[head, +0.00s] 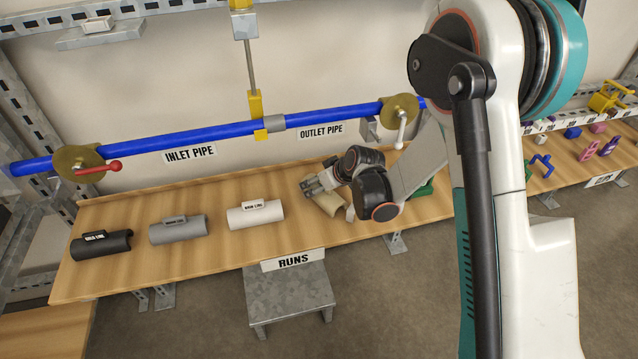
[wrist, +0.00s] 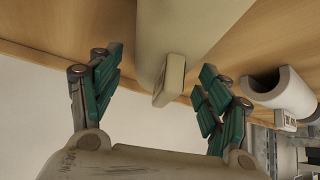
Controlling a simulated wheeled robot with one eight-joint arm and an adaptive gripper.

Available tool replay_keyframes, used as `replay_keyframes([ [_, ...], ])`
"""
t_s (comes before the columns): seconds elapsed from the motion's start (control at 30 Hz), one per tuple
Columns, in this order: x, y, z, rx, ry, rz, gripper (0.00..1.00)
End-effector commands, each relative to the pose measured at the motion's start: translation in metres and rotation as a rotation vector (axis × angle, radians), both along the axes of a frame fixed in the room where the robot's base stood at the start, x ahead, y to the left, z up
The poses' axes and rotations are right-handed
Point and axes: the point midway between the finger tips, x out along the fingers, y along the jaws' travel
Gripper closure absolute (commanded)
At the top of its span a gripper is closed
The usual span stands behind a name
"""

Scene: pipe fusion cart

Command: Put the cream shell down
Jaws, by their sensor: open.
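The cream shell (head: 328,204) lies on the wooden shelf in the head view, right of the white shell, partly covered by my gripper and wrist. My gripper (head: 316,183) is at its upper left side in that view. In the wrist view the cream shell (wrist: 190,28) fills the top middle, and its raised tab (wrist: 170,80) sticks out between my two spread fingers. My gripper (wrist: 155,82) is open there, with a visible gap between the tab and each finger. The shell appears to rest on the wood.
A white shell (head: 256,215), a grey shell (head: 178,229) and a black shell (head: 100,246) stand in a row to the left on the shelf (head: 215,262). A blue pipe (head: 200,138) with valve handles runs behind. Something green (head: 425,188) is partly hidden behind my arm.

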Motion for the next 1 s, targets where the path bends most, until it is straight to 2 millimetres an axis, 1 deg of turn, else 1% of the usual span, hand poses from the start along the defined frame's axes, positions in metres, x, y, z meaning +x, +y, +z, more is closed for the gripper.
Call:
replay_keyframes([
  [0.1, 0.0, 0.0, 0.011, 0.0, 0.0, 0.0, 0.29],
  [0.13, -0.003, -0.003, 0.016, 0.0, 0.0, -0.001, 0.29],
  [0.4, -0.033, -0.028, 0.063, -0.001, 0.001, -0.001, 0.29],
  [0.6, -0.05, -0.042, 0.088, 0.0, 0.0, -0.001, 0.29],
  [0.8, -0.058, -0.05, 0.1, -0.001, 0.0, -0.001, 0.29],
  [1.0, -0.06, -0.051, 0.101, 0.0, 0.0, 0.0, 0.29],
])
